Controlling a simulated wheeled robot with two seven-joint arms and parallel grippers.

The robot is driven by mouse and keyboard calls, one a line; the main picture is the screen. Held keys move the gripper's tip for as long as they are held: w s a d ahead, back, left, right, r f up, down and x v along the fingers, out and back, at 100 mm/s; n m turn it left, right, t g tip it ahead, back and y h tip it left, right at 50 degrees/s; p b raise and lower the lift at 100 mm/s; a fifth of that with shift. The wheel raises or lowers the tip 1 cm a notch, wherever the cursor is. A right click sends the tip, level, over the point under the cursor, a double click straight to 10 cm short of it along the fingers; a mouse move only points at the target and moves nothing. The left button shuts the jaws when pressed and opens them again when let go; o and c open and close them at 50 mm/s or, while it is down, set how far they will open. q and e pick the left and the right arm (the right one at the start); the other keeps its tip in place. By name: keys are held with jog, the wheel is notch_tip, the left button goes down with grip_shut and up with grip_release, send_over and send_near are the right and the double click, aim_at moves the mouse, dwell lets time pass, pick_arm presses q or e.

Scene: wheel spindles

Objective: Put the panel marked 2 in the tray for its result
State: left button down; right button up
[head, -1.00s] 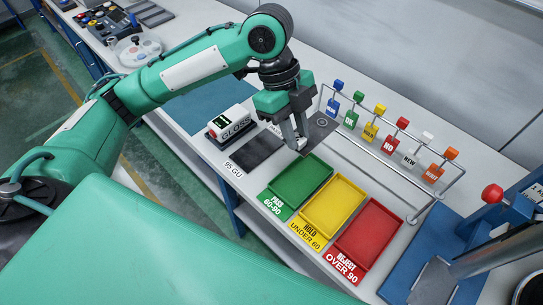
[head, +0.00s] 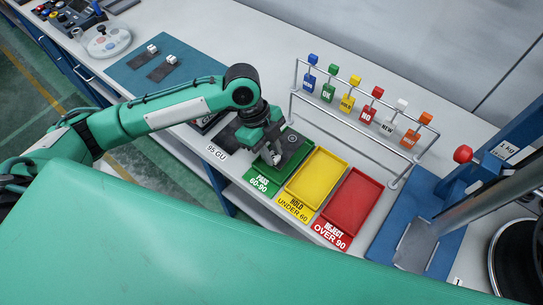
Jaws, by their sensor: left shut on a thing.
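My left gripper (head: 268,158) is shut on a dark panel (head: 291,150) with a small pale round mark at its far end. The gripper and the panel are over the far part of the green tray (head: 262,182), labelled PASS 60-90. I cannot tell whether the panel touches the tray, and no number on it is readable. The yellow tray (head: 318,179), HOLD UNDER 60, and the red tray (head: 352,203), REJECT OVER 90, stand to the right, both empty. A label reading 95 GU (head: 216,153) lies left of the green tray. My right gripper is not in view.
A rack of coloured tags (head: 366,115) stands behind the trays. A blue stand with a red knob (head: 463,154) is at right. Two dark strips with white blocks (head: 162,69) lie on a blue mat (head: 128,70). My arm mostly hides the gloss meter.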

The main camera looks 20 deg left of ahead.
pick_arm(q)
notch_tip(320, 180, down, 4)
jog(key=shift+r, duration=0.15)
jog(key=c, duration=1.5)
grip_release()
jog(key=shift+c, duration=0.2)
jog(key=b+v, duration=0.2)
jog(key=v, duration=1)
